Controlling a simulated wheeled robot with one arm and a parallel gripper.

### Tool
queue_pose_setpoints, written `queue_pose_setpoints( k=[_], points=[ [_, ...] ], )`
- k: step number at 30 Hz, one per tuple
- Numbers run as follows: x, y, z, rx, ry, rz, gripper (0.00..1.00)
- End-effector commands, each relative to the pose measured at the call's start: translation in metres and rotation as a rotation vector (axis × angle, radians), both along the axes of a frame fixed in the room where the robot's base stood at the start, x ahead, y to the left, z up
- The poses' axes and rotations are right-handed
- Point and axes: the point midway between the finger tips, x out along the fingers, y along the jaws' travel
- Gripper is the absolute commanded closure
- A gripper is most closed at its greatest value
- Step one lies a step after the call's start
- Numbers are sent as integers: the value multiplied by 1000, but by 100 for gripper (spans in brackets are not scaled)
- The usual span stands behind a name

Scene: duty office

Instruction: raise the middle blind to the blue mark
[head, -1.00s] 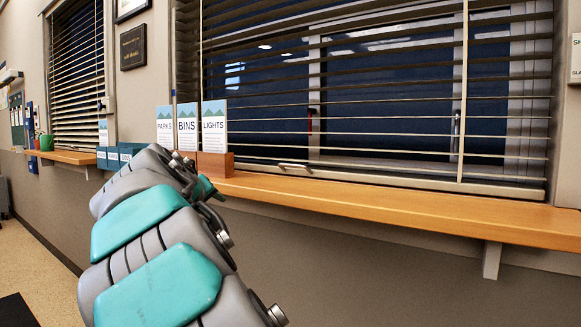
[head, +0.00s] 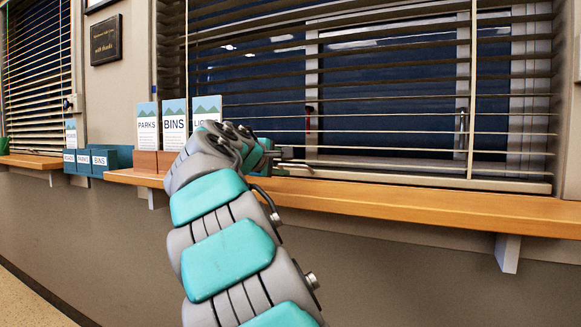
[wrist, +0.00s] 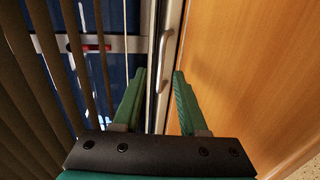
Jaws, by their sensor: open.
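The large blind (head: 400,105) hangs low over the window, its bottom rail (head: 420,177) just above the wooden sill. A small metal handle (head: 300,166) sits on the rail and also shows in the wrist view (wrist: 164,62). My gripper (head: 280,160) is at the rail's left part, close to the handle. In the wrist view its green fingers (wrist: 163,75) are open, with the rail and handle in line with the gap between them. Nothing is held; whether the fingers touch the handle cannot be told. I can make out no blue mark.
The wooden sill (head: 420,205) runs under the blind, close beside one finger. Brochure holders marked PARKS (head: 147,125) and BINS (head: 175,122) stand left of my gripper, with a LIGHTS one partly hidden by my arm. Another blind (head: 38,80) hangs at far left.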

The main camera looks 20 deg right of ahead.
Motion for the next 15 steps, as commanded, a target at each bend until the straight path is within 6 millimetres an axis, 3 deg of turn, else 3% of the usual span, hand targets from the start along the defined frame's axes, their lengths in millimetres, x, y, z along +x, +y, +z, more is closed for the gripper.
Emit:
queue_pose_setpoints(
  k=[6, 15],
  points=[
    [22, -27, -8, 4, 0, 0, 58],
    [31, -39, -11, 2, 0, 0, 58]
  ],
)
